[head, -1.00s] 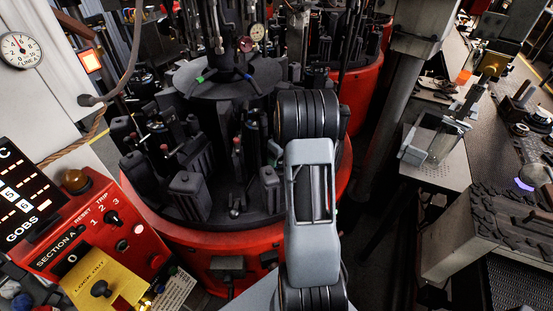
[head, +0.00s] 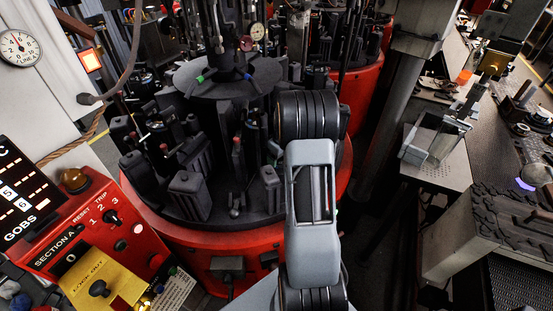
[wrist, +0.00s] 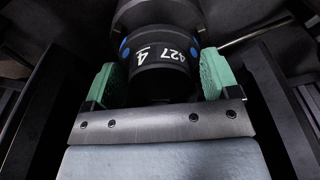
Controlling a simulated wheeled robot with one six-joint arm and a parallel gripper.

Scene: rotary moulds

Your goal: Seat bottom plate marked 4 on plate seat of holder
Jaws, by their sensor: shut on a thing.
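The bottom plate marked 4 (wrist: 160,72) is a black round piece with a white "4", the number 427 and blue dots, seen in the wrist view. My gripper (wrist: 155,84) is shut on it, with a green pad touching each side. A wider dark round part (wrist: 158,14) lies just beyond the plate; I cannot tell whether it is part of the plate or the holder. In the head view my arm hides the gripper and plate. I cannot make out the holder's plate seat.
A red-based rotary machine (head: 222,240) with several black mould blocks (head: 190,196) stands ahead and left. A red control panel (head: 100,235) is at lower left. A perforated bench (head: 440,160) and a metal box (head: 455,250) stand at right. A thin rod (wrist: 256,35) shows in the wrist view.

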